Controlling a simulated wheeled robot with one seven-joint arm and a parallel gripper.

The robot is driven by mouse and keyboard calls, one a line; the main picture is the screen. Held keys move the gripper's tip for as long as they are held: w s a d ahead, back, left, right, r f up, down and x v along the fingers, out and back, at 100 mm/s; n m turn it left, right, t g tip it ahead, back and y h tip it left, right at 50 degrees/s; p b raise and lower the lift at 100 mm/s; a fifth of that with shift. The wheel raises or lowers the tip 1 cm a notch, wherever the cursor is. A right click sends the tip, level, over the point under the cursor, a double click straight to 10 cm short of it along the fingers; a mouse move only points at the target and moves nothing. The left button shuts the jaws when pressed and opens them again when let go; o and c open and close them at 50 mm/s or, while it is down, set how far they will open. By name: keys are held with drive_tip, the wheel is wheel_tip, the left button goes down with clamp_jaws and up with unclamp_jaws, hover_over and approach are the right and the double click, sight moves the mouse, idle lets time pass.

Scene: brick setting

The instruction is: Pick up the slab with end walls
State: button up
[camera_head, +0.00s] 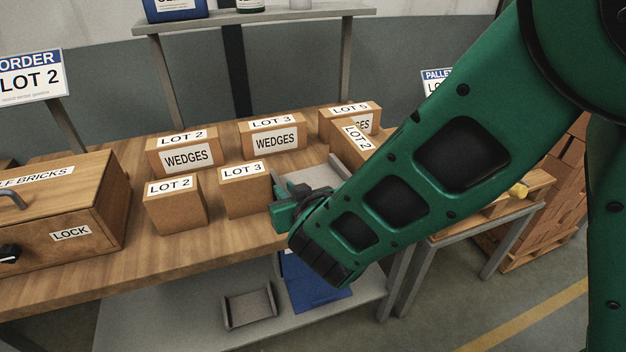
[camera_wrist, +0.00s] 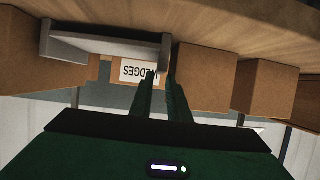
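A light grey slab with end walls (camera_wrist: 100,46) lies on the table in the wrist view, which shows the table upside down. One upright end wall stands at its left and one at its right. In the head view a grey slab (camera_head: 318,174) shows behind the boxes' right side, partly hidden by my arm. My gripper (camera_wrist: 161,74) has its two green fingers a little apart, with the tips at the slab's right end wall in the wrist view. Contact cannot be made out. In the head view my gripper (camera_head: 280,207) is at the table's front edge.
LOT 3 box (camera_head: 244,190) stands just left of my gripper, beside LOT 2 box (camera_head: 174,205). WEDGES boxes (camera_head: 273,138) stand behind. A second grey walled piece (camera_head: 249,308) and a blue item (camera_head: 318,292) lie on the lower shelf. A drawer box (camera_head: 60,222) stands left.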

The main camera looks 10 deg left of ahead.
sight(279, 184)
drive_tip(key=x, duration=0.5)
drive_tip(key=shift+r, duration=0.1)
clamp_jaws()
idle(1.3)
